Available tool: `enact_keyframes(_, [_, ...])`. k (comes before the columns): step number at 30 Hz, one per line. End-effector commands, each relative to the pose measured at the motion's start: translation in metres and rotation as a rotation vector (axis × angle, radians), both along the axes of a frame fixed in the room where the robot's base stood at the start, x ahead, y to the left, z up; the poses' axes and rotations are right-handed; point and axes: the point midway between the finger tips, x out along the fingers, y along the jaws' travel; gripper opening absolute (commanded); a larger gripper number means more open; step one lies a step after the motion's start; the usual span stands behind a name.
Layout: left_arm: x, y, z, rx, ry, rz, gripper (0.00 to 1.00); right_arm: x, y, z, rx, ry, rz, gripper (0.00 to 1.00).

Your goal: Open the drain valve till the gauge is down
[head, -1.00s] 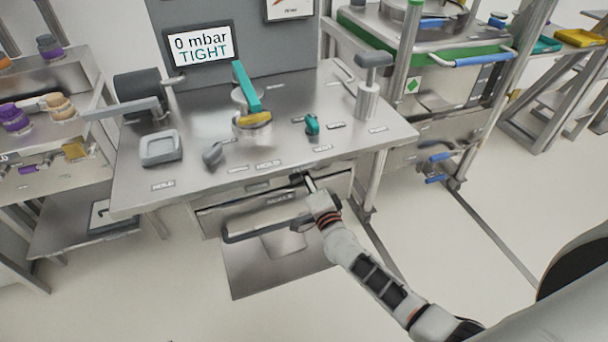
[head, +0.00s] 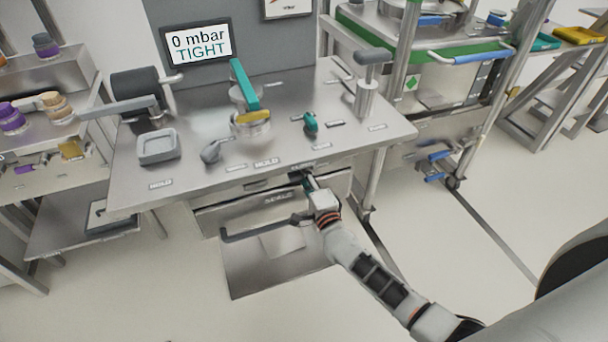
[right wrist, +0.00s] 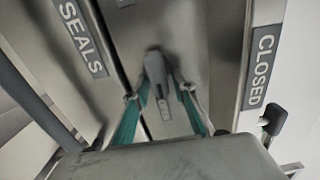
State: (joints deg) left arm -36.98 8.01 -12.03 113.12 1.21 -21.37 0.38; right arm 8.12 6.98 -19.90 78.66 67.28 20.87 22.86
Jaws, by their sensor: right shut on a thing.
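The display (head: 198,42) on the back panel reads "0 mbar TIGHT". My right gripper (head: 306,181) is at the front edge of the steel bench, just below its top. In the right wrist view, its two teal fingers (right wrist: 160,112) stand on either side of a small grey lever (right wrist: 156,72) and are shut on it. A "CLOSED" label (right wrist: 259,71) is to the right of the lever and a "SEALS" label (right wrist: 82,38) to the left. I cannot tell for sure that this lever is the drain valve. My left gripper is not in view.
The steel bench (head: 215,178) carries a teal-handled lever (head: 244,84), a grey tray (head: 158,147), a small teal knob (head: 310,121) and a grey T-handle (head: 373,57). A dark bar handle (head: 258,229) sticks out below the front. Open floor lies in front.

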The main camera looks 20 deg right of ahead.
Motion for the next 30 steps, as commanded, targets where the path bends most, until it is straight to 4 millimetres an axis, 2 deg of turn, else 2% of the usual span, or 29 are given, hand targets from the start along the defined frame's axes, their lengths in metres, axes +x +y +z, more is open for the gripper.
enact_keyframes(2, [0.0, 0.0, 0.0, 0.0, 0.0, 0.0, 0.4, -0.001, 0.001, -0.001, 0.0, 0.002, 0.002, 0.04])
enact_keyframes(3, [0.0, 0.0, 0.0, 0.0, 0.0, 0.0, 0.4, -0.001, 0.001, -0.001, 0.0, 0.002, 0.002, 0.33])
enact_keyframes(13, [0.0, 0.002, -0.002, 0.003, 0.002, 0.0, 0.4, -0.001, 0.001, 0.0, 0.0, 0.001, 0.001, 0.33])
enact_keyframes(17, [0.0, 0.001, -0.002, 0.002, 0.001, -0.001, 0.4, -0.009, 0.001, -0.001, 0.001, 0.002, 0.001, 0.33])
enact_keyframes(20, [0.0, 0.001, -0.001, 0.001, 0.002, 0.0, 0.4, -0.023, 0.0, -0.002, 0.002, 0.003, 0.001, 0.33])
enact_keyframes(30, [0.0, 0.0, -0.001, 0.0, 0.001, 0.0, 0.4, -0.089, -0.002, -0.002, 0.0, 0.003, 0.002, 0.33])
